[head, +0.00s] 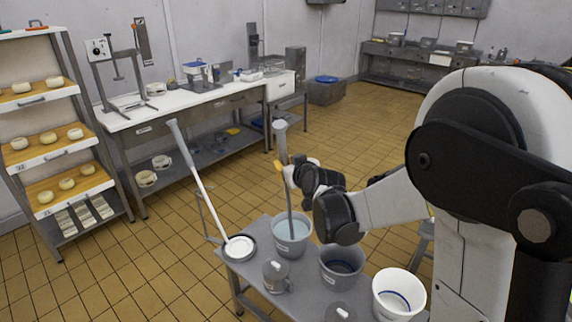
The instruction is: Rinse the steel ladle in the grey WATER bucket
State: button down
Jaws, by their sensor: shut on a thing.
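My gripper (288,173) is shut on the upper part of the steel ladle (290,210), near a yellow band on its handle. The ladle hangs nearly upright, its wide grey handle end above my gripper. Its shaft goes down into the grey bucket (291,249) holding pale blue water, at the back of the small grey table (228,268). The ladle's bowl is hidden in the bucket, so its depth in the water is hard to tell. The bucket's label is too small to read.
A darker grey bucket (342,277) and a white bucket (397,305) stand to the right. A grey lidded jug (276,280) stands in front. A long white-handled tool (207,192) with a round head (239,248) rises at the table's left. Open tiled floor lies left.

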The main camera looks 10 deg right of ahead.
jog(key=shift+w+a, duration=0.25)
jog(key=shift+a, duration=0.35)
jog(key=shift+s+d, duration=0.25)
jog(key=shift+d, duration=0.25)
jog(key=shift+s+d, duration=0.2)
jog(key=shift+d, duration=0.25)
jog(key=shift+w+a+b, duration=0.15)
jog(key=shift+w+a, duration=0.1)
jog(key=shift+a, duration=0.25)
jog(key=shift+w+a+b, duration=0.15)
jog(key=shift+w+a, duration=0.05)
jog(key=shift+a, duration=0.25)
notch_tip(320, 180, up, 16)
jog(key=p, duration=1.1)
jog(key=shift+f, duration=0.15)
